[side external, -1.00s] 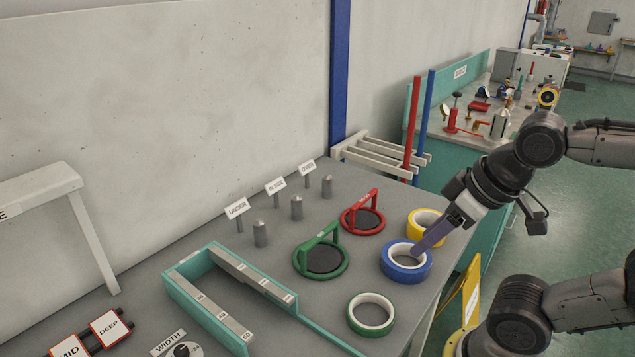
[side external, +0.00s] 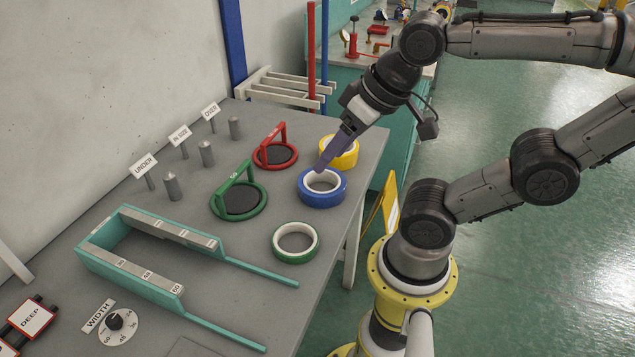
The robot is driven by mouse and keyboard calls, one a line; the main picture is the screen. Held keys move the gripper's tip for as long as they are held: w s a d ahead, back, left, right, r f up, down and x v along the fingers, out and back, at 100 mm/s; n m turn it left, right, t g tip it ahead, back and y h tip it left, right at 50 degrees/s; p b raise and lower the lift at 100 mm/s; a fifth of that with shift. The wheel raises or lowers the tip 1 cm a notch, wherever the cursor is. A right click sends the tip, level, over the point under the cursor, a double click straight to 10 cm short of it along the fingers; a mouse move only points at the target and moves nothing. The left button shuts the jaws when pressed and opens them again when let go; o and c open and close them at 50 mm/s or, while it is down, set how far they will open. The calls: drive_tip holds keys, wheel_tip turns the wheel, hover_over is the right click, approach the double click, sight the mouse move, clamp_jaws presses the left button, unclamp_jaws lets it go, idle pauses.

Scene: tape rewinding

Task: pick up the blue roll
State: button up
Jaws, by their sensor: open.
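The blue roll (side external: 322,201) lies flat near the right edge of the grey table, with a white core and an open hole. My gripper (side external: 321,171) comes down at a slant from the upper right, its purple-grey fingers ending over the roll's far-left rim or hole. The two fingers overlap in this view, so the gap between them is hidden. The gripper is open, and I cannot tell whether it touches the roll or has a finger inside the hole. The roll rests on the table.
A yellow roll (side external: 349,160) sits close behind the blue one, partly behind my gripper. A green roll (side external: 293,257) lies in front. Red (side external: 276,161) and green (side external: 256,206) handled rings stand to the left. A teal frame (side external: 96,264) lies at the front left.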

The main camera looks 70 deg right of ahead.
drive_tip(key=w+d+r+m+g, duration=0.1)
drive_tip(key=w+d+r+m, duration=0.1)
drive_tip(key=w+m, duration=0.45)
drive_tip(key=m+g, duration=0.5)
drive_tip(key=m, duration=0.5)
hover_over(304, 175)
drive_tip(key=shift+n, duration=0.25)
wheel_tip(304, 175, down, 17)
drive_tip(key=shift+w+d+f, duration=0.1)
drive_tip(key=shift+d, duration=0.05)
drive_tip(key=shift+a+f, duration=0.15)
drive_tip(key=shift+f, duration=1.25)
drive_tip(key=shift+a+f, duration=0.1)
drive_tip(key=shift+f, duration=1.25)
clamp_jaws()
